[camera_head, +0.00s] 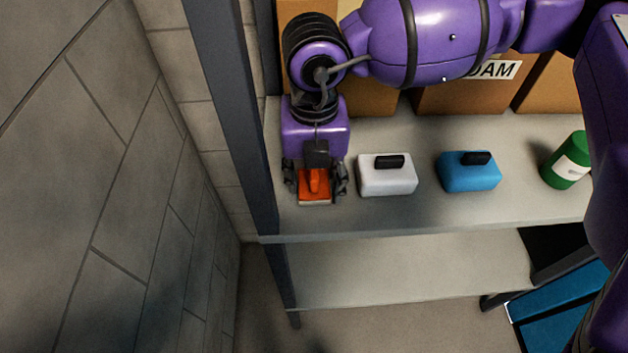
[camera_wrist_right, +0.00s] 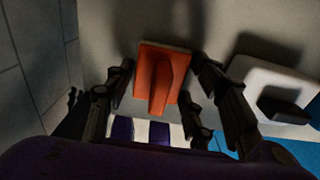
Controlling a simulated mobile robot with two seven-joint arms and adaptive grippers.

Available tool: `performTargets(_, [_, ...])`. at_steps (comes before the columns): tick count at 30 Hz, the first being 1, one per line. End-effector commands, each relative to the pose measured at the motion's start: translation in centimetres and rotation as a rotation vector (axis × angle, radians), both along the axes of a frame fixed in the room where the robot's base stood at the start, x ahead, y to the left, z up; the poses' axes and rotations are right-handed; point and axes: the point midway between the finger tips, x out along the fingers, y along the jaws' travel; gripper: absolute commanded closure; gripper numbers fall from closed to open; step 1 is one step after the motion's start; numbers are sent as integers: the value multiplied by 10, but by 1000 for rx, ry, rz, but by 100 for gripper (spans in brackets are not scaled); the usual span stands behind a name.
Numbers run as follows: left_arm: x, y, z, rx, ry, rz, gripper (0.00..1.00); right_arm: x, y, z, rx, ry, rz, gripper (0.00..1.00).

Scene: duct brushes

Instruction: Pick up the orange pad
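The orange pad (camera_head: 316,198) lies at the left end of the shelf, with a raised orange handle along its middle. My right gripper (camera_head: 315,187) reaches down over it, one finger on each side, and hides its back part. In the right wrist view, the orange pad (camera_wrist_right: 147,62) shows between the open fingers of my right gripper (camera_wrist_right: 163,68). A small gap seems to remain beside the handle on both sides; contact with the pad's edges cannot be told. My left gripper is not in view.
A white block (camera_head: 387,181) with a black handle stands close right of the pad. A blue block (camera_head: 469,178) and green can (camera_head: 566,160) stand farther right. Cardboard boxes (camera_head: 455,98) line the back. A dark post (camera_head: 236,120) and brick wall bound the left.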

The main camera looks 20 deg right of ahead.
Motion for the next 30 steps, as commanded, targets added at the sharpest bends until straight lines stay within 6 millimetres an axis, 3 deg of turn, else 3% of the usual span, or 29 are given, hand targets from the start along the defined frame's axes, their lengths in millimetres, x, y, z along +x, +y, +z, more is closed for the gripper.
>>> performTargets(1, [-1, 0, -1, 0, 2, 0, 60, 0, 0, 0, 0, 0, 0, 61])
performTargets(6, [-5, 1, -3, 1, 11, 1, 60, 0, 0, 0, 0, 0, 0, 80])
performTargets(17, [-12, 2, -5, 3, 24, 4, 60, 0, 0, 7, 1, -1, 0, 80])
performTargets(23, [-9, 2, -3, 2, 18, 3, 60, 1, 1, 34, 2, -5, 2, 80])
performTargets(30, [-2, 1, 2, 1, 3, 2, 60, -39, -6, 80, 1, -5, 3, 80])
